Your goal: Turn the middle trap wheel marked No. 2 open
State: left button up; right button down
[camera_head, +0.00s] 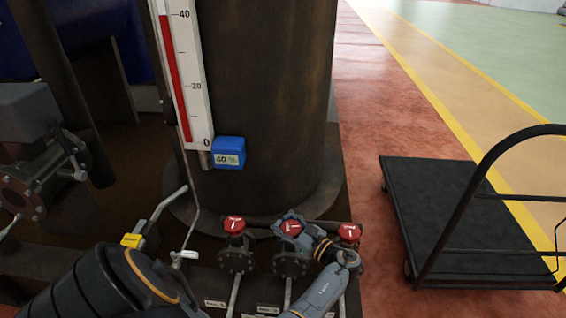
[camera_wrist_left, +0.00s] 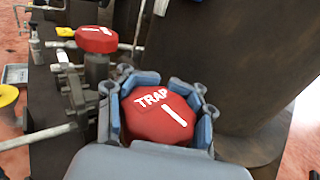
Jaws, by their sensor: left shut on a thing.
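Three red trap wheels stand in a row on valves at the base of the column in the head view: a left wheel (camera_head: 233,224), the middle wheel (camera_head: 290,228) and a right wheel (camera_head: 349,232). My left gripper (camera_head: 291,222) is shut on the middle wheel, with its fingers around the rim. In the left wrist view the held wheel (camera_wrist_left: 158,115) shows the word TRAP and a white bar, between the blue-grey fingers of my left gripper (camera_wrist_left: 160,108). The number No. 2 cannot be read. My right gripper is not in view.
A gauge (camera_head: 188,80) with a red column and a blue display box (camera_head: 229,152) is on the dark column. Yellow-tagged (camera_head: 131,240) and white-handled (camera_head: 184,255) pipe fittings stand left of the wheels. A black cart (camera_head: 440,210) stands on the floor at right.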

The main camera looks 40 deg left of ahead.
pick_arm(q)
jog(key=shift+s+d+f+n+g+b, duration=0.1)
jog(key=shift+s+n+g+b, duration=0.1)
jog(key=shift+n+g, duration=0.4)
jog(key=shift+s+d+f+n+g+b, duration=0.1)
jog(key=shift+s+n+g+b, duration=0.15)
jog(key=shift+g, duration=0.55)
jog(key=shift+w, duration=0.1)
jog(key=o, duration=1.2)
jog(key=shift+c, duration=0.2)
jog(key=shift+o, duration=0.6)
jog(key=shift+r, duration=0.15)
jog(key=shift+v, duration=3.75)
